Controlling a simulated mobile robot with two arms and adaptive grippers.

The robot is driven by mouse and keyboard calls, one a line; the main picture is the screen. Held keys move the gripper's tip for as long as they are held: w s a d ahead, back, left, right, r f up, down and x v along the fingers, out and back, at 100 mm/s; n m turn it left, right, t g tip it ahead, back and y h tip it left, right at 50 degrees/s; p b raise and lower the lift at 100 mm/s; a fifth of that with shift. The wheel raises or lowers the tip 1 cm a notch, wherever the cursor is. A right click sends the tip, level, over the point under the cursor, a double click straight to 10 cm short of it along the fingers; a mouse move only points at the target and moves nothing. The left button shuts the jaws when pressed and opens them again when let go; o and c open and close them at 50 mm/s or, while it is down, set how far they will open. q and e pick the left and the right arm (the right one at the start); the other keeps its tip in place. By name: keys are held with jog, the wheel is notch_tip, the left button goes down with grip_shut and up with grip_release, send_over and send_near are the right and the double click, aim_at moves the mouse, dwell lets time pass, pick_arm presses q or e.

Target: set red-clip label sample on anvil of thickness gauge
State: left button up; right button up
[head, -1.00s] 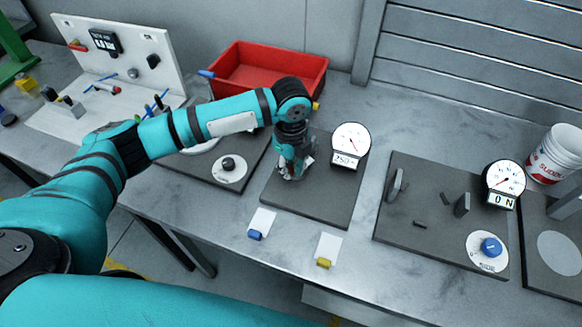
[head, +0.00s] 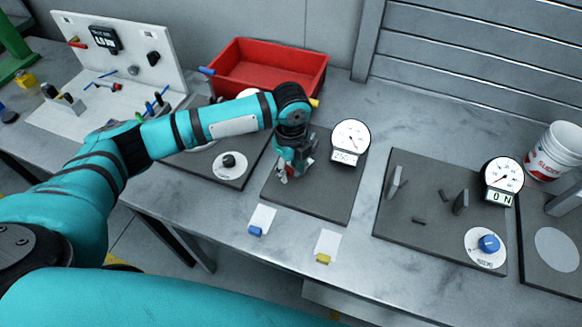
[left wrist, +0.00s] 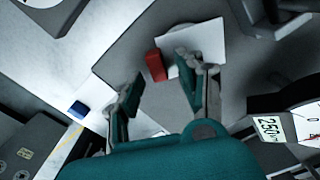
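The red clip (left wrist: 155,65) with its white label sheet (left wrist: 205,42) shows in the left wrist view, over the dark gauge plate. My left gripper (left wrist: 159,72) is open, its teal fingers apart on either side of the clip, with gaps showing. The label partly covers a pale round part that may be the anvil; whether it rests on it I cannot tell. In the head view my left gripper (head: 283,172) is low over the thickness gauge's plate (head: 330,205), hiding most of the sample. The gauge dial (head: 350,136) stands behind. My right gripper is not in view.
Blue-clip (head: 255,231) and yellow-clip (head: 323,258) labels lie on the bench in front of the plate. A red bin (head: 305,92) stands behind. A plate with a second dial (head: 502,174) and blue knob is to the right. Bare bench lies between the plates.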

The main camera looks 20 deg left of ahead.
aim_at(291, 171)
pick_arm(q)
notch_tip(291, 171, up, 12)
jog(key=b, duration=0.2)
jog(key=shift+b, duration=0.4)
